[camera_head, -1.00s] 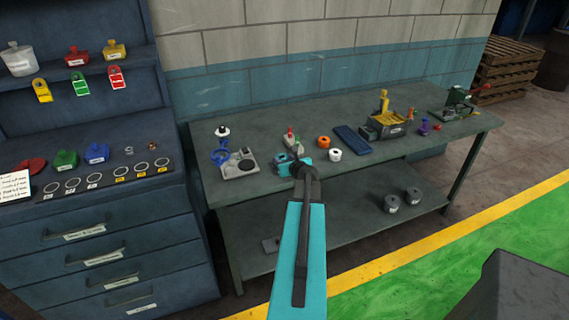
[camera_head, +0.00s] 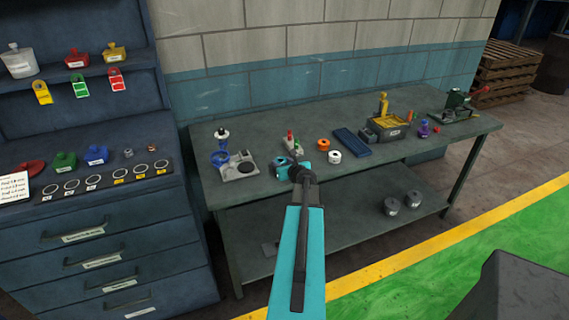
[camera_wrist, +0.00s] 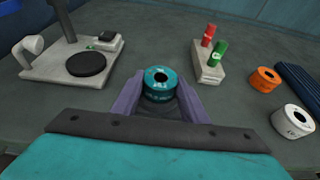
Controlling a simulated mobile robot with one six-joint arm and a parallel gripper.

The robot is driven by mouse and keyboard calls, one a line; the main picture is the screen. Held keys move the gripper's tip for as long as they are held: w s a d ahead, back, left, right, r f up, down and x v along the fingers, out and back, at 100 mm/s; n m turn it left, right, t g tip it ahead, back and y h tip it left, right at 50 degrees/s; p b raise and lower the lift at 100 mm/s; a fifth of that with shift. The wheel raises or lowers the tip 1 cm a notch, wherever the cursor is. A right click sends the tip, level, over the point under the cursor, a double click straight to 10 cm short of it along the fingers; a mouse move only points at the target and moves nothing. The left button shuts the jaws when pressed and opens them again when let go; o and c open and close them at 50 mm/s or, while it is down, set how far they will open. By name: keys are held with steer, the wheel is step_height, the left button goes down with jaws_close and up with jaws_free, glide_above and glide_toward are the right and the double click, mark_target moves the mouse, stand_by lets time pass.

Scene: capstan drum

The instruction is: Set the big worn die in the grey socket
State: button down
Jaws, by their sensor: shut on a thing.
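A teal ring-shaped die (camera_wrist: 159,82) with a dark centre hole and pale lettering sits upright between the purple fingers of my gripper (camera_wrist: 160,98). The fingers are shut on its sides. In the head view the die (camera_head: 281,166) is near the bench's front edge, beside my gripper (camera_head: 296,172). I cannot tell whether it touches the bench top, or how worn it is. A grey base plate (camera_wrist: 48,62) with a black round disc and a post stands to the left. I cannot tell for sure which thing is the grey socket.
A pale block with red and green pegs (camera_wrist: 209,65), an orange ring (camera_wrist: 265,79) and a white ring (camera_wrist: 292,121) stand to the right. Farther right are a dark blue mat (camera_head: 353,141) and a grey-and-yellow fixture (camera_head: 387,128).

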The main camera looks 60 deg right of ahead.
mark_target(283, 163)
steer(key=shift+s+a+f, duration=0.1)
steer(key=shift+a+f, duration=0.05)
steer(key=shift+f, duration=0.4)
steer(key=c, duration=1.1)
jaws_free()
steer(key=shift+f, duration=0.1)
steer(key=shift+r, duration=0.2)
steer(key=shift+r+p, duration=0.45)
steer(key=shift+p, duration=0.05)
steer(key=shift+s+a+f+b, duration=0.1)
steer(key=shift+s+b, duration=0.15)
steer(key=shift+b, duration=0.05)
steer(key=v, duration=0.3)
steer(key=shift+s+r+b, duration=0.1)
steer(key=shift+r+b, duration=0.2)
steer(key=v, duration=0.2)
steer(key=b+v, duration=0.1)
steer(key=v, duration=0.4)
steer(key=shift+s+r+b, duration=0.2)
steer(key=shift+r+b, duration=0.1)
steer(key=shift+r, duration=0.1)
